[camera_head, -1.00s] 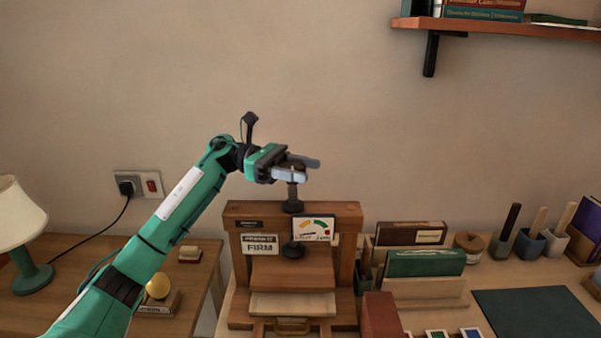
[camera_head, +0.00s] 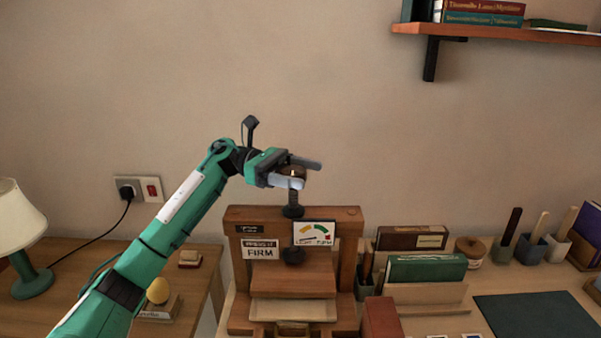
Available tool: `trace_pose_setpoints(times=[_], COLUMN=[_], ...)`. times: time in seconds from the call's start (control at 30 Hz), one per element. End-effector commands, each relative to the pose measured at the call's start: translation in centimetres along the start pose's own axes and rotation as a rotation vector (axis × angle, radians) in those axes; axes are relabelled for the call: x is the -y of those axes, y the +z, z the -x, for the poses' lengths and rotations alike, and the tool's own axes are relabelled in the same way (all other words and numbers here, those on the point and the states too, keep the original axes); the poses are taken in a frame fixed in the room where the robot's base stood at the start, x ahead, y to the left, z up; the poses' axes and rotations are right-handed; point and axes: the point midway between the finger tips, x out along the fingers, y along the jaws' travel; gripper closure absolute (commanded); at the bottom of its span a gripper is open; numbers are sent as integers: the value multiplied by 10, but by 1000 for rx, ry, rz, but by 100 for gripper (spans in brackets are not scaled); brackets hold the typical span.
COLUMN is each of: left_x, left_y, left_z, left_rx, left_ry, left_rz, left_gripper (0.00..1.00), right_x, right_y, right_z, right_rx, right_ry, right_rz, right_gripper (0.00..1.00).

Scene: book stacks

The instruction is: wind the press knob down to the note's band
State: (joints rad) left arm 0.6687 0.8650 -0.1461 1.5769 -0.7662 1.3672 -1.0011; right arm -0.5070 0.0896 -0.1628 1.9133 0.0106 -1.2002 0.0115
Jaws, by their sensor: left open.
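The wooden book press (camera_head: 347,219) stands on the desk, with a dark threaded screw (camera_head: 293,205) rising from its top beam. A brown round knob (camera_head: 291,173) sits on top of the screw. My left gripper (camera_head: 302,174) is open, with its two grey fingers on either side of the knob; I cannot tell whether they touch it. The note (camera_head: 261,250) on the press front reads "FIRM". Beside it is a dial card (camera_head: 314,233) with coloured bands; its needle is too small to read. The dark foot of the screw (camera_head: 294,256) hangs above the press board (camera_head: 292,278). My right gripper is not in view.
Right of the press are a brown box (camera_head: 410,238), green books (camera_head: 426,268) and several small pots. A dark mat (camera_head: 538,313) lies at the right. A lamp (camera_head: 22,235) stands on the left table. A shelf (camera_head: 500,33) hangs upper right; the wall space above the press is free.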

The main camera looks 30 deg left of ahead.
Motion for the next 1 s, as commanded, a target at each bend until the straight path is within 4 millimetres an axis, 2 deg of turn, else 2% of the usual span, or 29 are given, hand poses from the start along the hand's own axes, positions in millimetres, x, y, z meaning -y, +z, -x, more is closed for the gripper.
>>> trace_pose_setpoints(times=[0.17, 0.27, 0.33, 0.5, 0.63, 0.8, 1.0], left_x=[-1, -1, -1, -1, -1, 0, 0], left_y=[-2, -2, -2, -2, 0, 0, 0], left_z=[18, 39, 56, 95, 118, 134, 138], left_rx=[-2, -1, -1, 0, 2, 1, 1], left_ry=[4, 4, 5, 5, 4, 2, 1], left_rz=[0, 1, 1, 0, -1, 0, -1], left_gripper=[27, 27, 27, 27, 27, 27, 27], right_x=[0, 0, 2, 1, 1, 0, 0], right_y=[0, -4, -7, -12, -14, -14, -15], right_z=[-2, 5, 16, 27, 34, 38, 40], right_rx=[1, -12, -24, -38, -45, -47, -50], right_ry=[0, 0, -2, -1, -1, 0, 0], right_rz=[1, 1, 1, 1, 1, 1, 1], right_gripper=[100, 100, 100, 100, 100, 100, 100])
